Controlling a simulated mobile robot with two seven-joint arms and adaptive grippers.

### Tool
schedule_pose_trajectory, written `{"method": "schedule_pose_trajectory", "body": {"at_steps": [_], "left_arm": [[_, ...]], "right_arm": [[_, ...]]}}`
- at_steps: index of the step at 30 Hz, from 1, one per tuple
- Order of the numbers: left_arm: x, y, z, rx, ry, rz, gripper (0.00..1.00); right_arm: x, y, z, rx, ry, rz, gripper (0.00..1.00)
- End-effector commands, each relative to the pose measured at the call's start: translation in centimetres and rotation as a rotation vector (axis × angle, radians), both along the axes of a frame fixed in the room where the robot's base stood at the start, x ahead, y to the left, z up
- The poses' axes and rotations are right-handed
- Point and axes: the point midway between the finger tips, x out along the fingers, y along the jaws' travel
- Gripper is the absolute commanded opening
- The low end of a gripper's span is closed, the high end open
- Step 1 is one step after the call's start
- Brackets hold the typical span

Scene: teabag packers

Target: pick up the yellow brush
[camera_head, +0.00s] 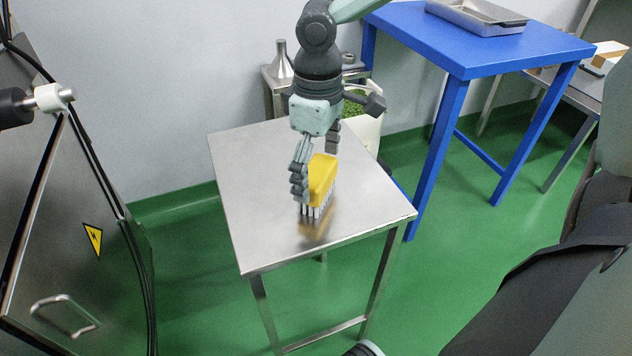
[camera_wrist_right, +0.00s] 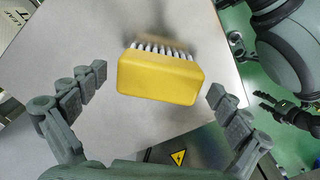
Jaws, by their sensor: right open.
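The yellow brush (camera_head: 322,178) stands on the steel table (camera_head: 250,235), yellow block up and white bristles down. My right gripper (camera_head: 315,160) reaches down from above, its fingers open to either side of the brush. In the right wrist view the brush (camera_wrist_right: 160,78) lies between the two spread fingers of the right gripper (camera_wrist_right: 158,88), with a gap on each side. The fingers appear not to touch it. A dark gripper, seemingly my left one (camera_wrist_right: 285,110), shows small at the right edge of the wrist view; its jaw state is unclear.
The rest of the steel tabletop is clear. A blue table (camera_head: 480,50) with a metal tray (camera_head: 477,22) stands at the back right. A steel cabinet (camera_head: 60,250) with a warning sign is at the left. A metal flask (camera_head: 281,62) stands behind the table.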

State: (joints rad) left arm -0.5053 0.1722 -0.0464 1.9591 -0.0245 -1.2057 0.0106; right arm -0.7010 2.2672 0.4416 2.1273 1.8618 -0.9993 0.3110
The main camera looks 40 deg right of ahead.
Motion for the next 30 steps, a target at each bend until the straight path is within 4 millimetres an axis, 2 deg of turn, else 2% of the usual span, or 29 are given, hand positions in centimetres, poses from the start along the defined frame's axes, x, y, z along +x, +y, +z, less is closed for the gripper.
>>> {"method": "schedule_pose_trajectory", "body": {"at_steps": [3, 6, 14, 27, 30], "left_arm": [[0.5, 0.1, 0.6, 0.004, -0.015, 0.0, 0.59], [0.7, 0.3, 1.1, 0.007, -0.015, 0.002, 0.59], [1.3, 0.3, 1.6, 0.008, -0.029, 0.002, 0.59], [0.9, 0.2, 1.0, 0.006, -0.017, -0.001, 0.59], [0.7, 0.1, 0.9, 0.006, -0.014, -0.002, 0.59]], "right_arm": [[-0.1, 0.1, -1.9, 0.0, 0.004, 0.0, 1.0], [0.0, 0.1, -2.6, -0.001, 0.001, 0.0, 1.0], [0.0, 0.1, -2.7, 0.001, -0.001, -0.001, 0.99], [0.0, 0.1, -2.7, 0.001, -0.001, 0.0, 0.44], [0.0, 0.1, -2.7, 0.001, -0.001, 0.0, 0.44]]}}
